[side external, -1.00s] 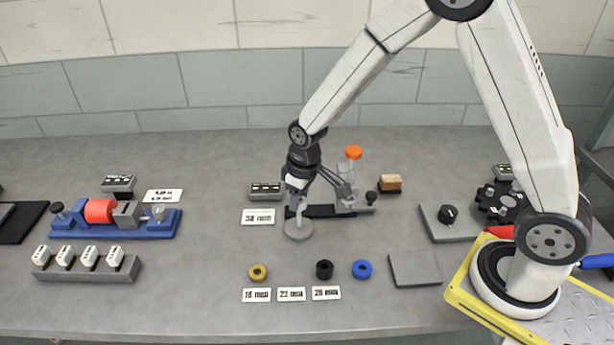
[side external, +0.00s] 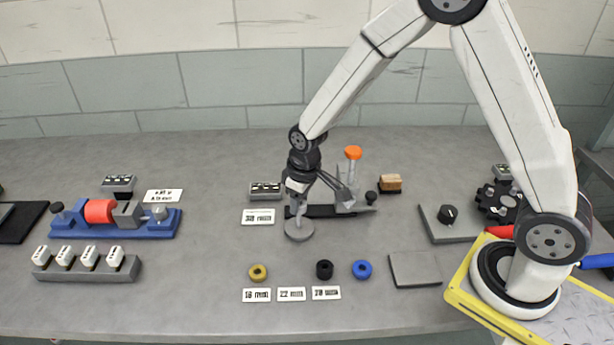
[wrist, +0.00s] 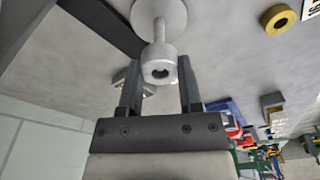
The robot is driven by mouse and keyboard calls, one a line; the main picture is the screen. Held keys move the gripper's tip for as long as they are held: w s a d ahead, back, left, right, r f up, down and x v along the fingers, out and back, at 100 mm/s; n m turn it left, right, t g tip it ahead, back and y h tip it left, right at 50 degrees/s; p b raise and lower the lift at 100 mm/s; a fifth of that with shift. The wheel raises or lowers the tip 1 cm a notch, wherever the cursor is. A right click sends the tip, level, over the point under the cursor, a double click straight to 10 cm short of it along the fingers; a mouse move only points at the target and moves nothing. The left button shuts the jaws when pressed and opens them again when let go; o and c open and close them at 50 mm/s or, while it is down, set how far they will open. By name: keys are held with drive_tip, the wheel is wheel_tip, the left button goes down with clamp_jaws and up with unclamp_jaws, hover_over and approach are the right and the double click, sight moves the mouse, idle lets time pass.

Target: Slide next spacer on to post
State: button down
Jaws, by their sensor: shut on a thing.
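An upright light grey post on a round base (side external: 299,231) stands at the middle of the bench; its base (wrist: 172,12) and stem (wrist: 159,30) also show in the wrist view. My gripper (side external: 298,202) is over the post in the side view. In the wrist view, my gripper (wrist: 159,68) is shut on a light grey spacer (wrist: 157,57) at the post's end. How far the post enters its bore cannot be told. A yellow spacer (side external: 258,272), a black spacer (side external: 324,269) and a blue spacer (side external: 362,269) lie flat at the front.
Size labels (side external: 291,294) lie before the front spacers. A dark fixture with an orange-capped clear piece (side external: 353,153) stands close right of the post. A blue fixture (side external: 116,229) is at left, a bare grey plate (side external: 415,270) at right.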

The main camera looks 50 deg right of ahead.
unclamp_jaws()
idle(0.3)
drive_tip(key=shift+r, duration=0.15)
idle(0.5)
drive_tip(key=shift+r, duration=3.9)
drive_tip(key=s+a+f+m+g, duration=0.1)
drive_tip(key=s+a+f+g, duration=0.15)
drive_tip(key=s+f, duration=0.35)
drive_tip(key=s+d+r+m+t, duration=0.2)
drive_tip(key=s+d+r+t, duration=0.1)
drive_tip(key=s+d+r, duration=0.2)
drive_tip(key=shift+s+d+r+t, duration=0.2)
drive_tip(key=shift+s+d+t, duration=0.15)
drive_tip(key=shift+s+d, duration=1)
